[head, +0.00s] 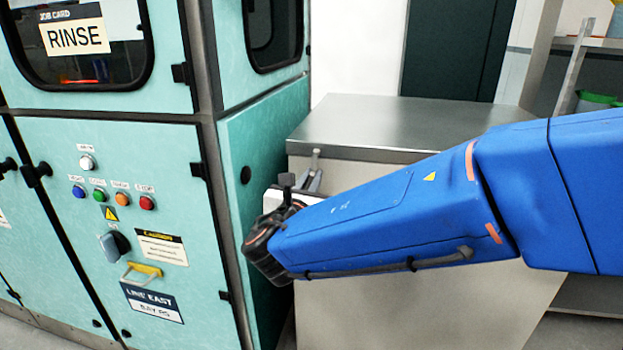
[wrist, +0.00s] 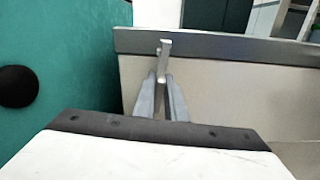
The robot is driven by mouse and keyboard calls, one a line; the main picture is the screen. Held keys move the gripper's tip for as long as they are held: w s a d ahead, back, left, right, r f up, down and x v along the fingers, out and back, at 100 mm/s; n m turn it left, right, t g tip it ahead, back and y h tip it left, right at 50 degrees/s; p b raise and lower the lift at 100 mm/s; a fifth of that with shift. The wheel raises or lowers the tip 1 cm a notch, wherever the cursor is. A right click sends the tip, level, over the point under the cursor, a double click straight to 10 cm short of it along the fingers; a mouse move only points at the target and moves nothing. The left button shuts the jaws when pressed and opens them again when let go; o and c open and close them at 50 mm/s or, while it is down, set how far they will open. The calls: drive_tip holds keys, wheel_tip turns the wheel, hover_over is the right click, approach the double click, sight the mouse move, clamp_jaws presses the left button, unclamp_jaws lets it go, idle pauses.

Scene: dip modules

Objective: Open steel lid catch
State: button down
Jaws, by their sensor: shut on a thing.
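The steel lid catch (wrist: 165,58) is a small upright metal bar at the front face of a steel-topped cabinet, just under its lid edge. In the head view the catch (head: 315,157) shows as a short grey tab below the lid (head: 370,122). My gripper (wrist: 163,88) is shut on the catch, its two grey fingers on either side of the bar's lower part. In the head view my gripper (head: 312,178) is partly hidden behind my wrist. The lid lies flat on the cabinet. Where the catch joins the cabinet is hidden by the fingers.
A teal machine (head: 262,150) with a RINSE card stands close on the left, its side wall near my wrist. A round black knob (wrist: 17,87) sticks out from that wall. Shelving (head: 590,75) stands at the back right.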

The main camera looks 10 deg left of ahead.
drive_tip(key=m, duration=0.4)
drive_tip(key=shift+d+f, duration=0.1)
drive_tip(key=shift+d, duration=0.1)
drive_tip(key=m, duration=0.7)
drive_tip(key=f+m, duration=0.1)
drive_tip(key=m, duration=0.2)
drive_tip(key=shift+d+m, duration=0.3)
drive_tip(key=shift+d, duration=0.05)
drive_tip(key=c, duration=1.8)
unclamp_jaws()
